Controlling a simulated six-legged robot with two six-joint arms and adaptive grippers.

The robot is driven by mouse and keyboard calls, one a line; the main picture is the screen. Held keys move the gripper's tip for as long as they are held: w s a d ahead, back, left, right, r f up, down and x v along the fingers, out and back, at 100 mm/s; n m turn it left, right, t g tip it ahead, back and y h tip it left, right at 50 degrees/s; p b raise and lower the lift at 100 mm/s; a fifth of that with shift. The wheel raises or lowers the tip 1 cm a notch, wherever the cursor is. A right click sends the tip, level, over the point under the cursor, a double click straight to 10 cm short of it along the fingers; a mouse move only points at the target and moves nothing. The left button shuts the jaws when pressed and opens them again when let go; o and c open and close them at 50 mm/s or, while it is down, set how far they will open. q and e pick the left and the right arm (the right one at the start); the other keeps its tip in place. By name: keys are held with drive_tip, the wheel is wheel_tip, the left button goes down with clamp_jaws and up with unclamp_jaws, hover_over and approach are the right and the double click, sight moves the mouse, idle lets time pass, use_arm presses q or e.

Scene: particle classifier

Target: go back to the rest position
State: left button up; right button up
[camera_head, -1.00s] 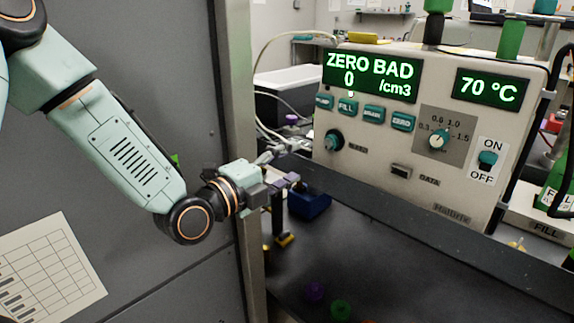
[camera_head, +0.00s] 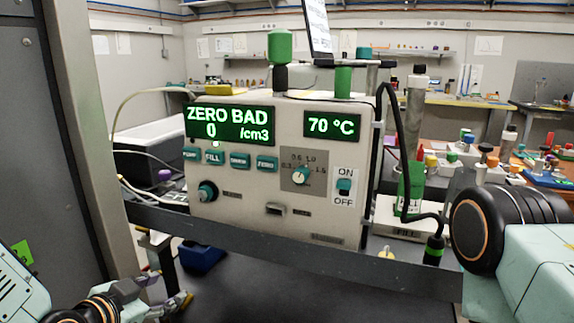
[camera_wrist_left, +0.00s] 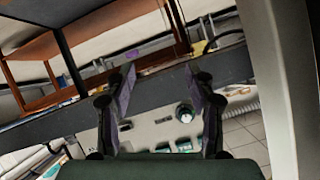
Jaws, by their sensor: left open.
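My left gripper (camera_head: 178,300) is at the lower left of the head view, low in front of the beige instrument and left of it. In the left wrist view my left gripper (camera_wrist_left: 160,92) shows two fingers spread apart with nothing between them. The beige instrument (camera_head: 320,232) stands on a dark shelf. Its displays read "ZERO BAD 0 /cm3" and "70 °C". A knob of the panel (camera_wrist_left: 185,112) shows beyond the fingers in the wrist view. Part of my right arm (camera_head: 500,235) comes in at the right edge; its gripper is out of view.
A blue object (camera_head: 203,256) is beside my left gripper. A grey cabinet wall and post (camera_head: 88,130) stand at the left. A green-labelled bottle (camera_head: 410,190) and a black cable are right of the instrument. The dark surface (camera_head: 320,290) below looks mostly clear.

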use_arm(q)
drive_tip(key=s+f+n+g+y+p, duration=0.2)
drive_tip(key=s+f+n+g, duration=0.55)
drive_tip(key=s+f, duration=0.8)
drive_tip(key=s+f+g, duration=0.2)
drive_tip(key=s, duration=0.6)
drive_tip(key=s+f+g+y+p, duration=0.1)
drive_tip(key=s+f+g, duration=0.1)
drive_tip(key=s, duration=0.7)
drive_tip(key=shift+d+f+g, duration=0.35)
drive_tip(key=shift+d+f, duration=0.05)
drive_tip(key=shift+f, duration=0.35)
drive_tip(key=shift+w, duration=0.1)
